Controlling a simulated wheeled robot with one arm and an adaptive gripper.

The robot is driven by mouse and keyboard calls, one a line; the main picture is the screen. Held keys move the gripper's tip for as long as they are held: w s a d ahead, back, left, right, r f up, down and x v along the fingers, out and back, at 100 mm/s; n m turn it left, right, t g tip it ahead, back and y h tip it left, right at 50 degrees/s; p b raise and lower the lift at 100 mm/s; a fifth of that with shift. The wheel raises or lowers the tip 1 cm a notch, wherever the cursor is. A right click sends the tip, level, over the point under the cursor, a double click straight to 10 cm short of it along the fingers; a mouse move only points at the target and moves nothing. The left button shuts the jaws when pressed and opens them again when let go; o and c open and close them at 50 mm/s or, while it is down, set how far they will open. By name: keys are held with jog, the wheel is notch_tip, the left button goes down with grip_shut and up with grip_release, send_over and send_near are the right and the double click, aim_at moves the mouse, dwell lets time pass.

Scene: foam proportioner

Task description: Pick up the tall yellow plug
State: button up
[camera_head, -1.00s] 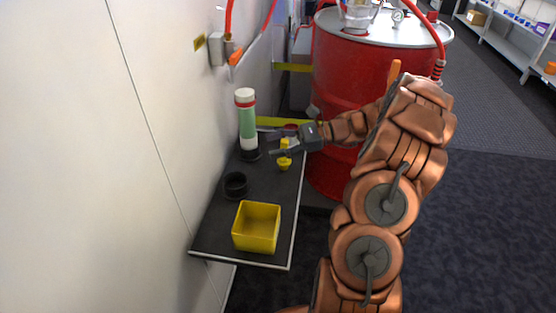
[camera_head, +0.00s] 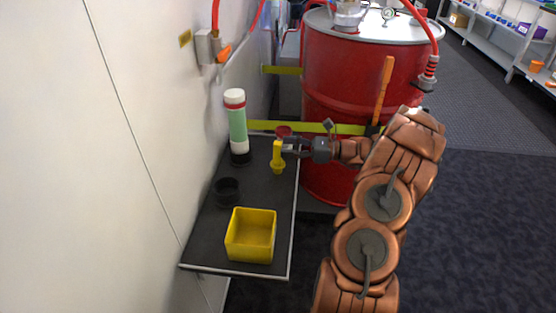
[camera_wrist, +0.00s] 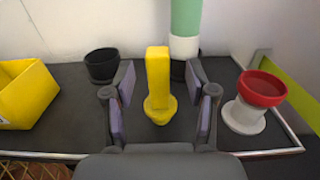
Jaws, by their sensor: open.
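The tall yellow plug (camera_head: 277,157) stands upright on the dark shelf (camera_head: 207,242), near its right edge. In the wrist view the plug (camera_wrist: 158,83) has a tall rectangular stem on a rounded, wider base. My gripper (camera_head: 288,148) reaches in from the right at the plug. In the wrist view the gripper (camera_wrist: 161,105) is open, with one finger pad on each side of the plug. Gaps show between the pads and the plug, so it is not clamped.
A green-and-white cylinder (camera_head: 237,125) stands behind, by the wall. A black ring cup (camera_head: 226,190) and a yellow open box (camera_head: 240,254) are nearer on the shelf. A red-topped white piece (camera_wrist: 250,103) is close right of my gripper. A red drum (camera_head: 345,80) stands beyond.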

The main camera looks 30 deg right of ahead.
aim_at(277, 146)
jog(key=shift+x, duration=1.85)
jog(key=shift+c, duration=0.2)
jog(key=shift+a, duration=0.1)
grip_shut()
